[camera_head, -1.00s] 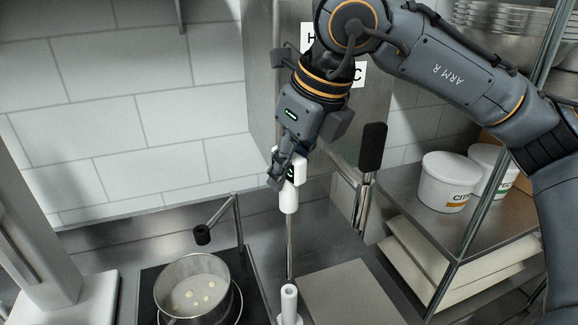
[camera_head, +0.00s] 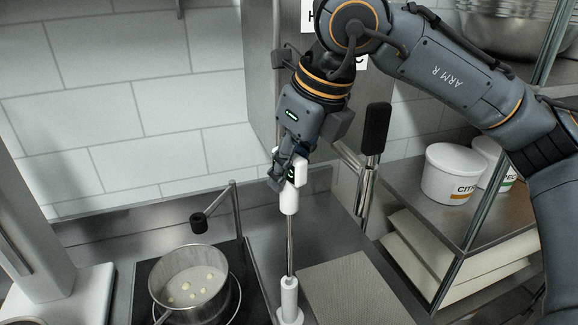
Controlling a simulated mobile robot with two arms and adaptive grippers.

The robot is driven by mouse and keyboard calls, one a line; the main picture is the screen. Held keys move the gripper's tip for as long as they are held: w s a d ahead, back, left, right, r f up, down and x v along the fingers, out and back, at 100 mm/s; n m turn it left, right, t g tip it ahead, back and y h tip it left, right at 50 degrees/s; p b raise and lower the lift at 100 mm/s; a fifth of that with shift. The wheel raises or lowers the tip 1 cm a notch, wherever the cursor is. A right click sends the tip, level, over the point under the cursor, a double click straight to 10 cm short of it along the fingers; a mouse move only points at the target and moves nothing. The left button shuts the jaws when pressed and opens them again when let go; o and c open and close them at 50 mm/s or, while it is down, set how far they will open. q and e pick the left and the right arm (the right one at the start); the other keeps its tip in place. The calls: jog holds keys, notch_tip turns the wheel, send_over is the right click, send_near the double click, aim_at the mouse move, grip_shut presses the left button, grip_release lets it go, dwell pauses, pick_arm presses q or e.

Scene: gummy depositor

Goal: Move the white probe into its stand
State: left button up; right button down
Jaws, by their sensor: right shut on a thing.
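The white probe (camera_head: 289,200) has a white handle and a thin metal rod pointing down. My right gripper (camera_head: 284,172) is shut on its handle and holds it upright. The white stand (camera_head: 289,296) is a narrow tube on a round base on the steel counter, at the bottom middle. The rod's lower end meets the top of the stand's tube in the picture; I cannot tell how deep the tip sits in it. My left gripper is not in view.
A pot (camera_head: 190,282) with pale pieces in it stands on a dark hob left of the stand. A grey board (camera_head: 355,292) lies right of the stand. A black-handled lever (camera_head: 375,130) rises behind. White tubs (camera_head: 452,175) stand on the right shelf.

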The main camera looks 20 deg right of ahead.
notch_tip(320, 180, down, 13)
jog(key=b, duration=1.1)
jog(key=shift+r, duration=0.2)
dwell(1.9)
jog(key=c, duration=1)
grip_release()
jog(key=v, duration=1.2)
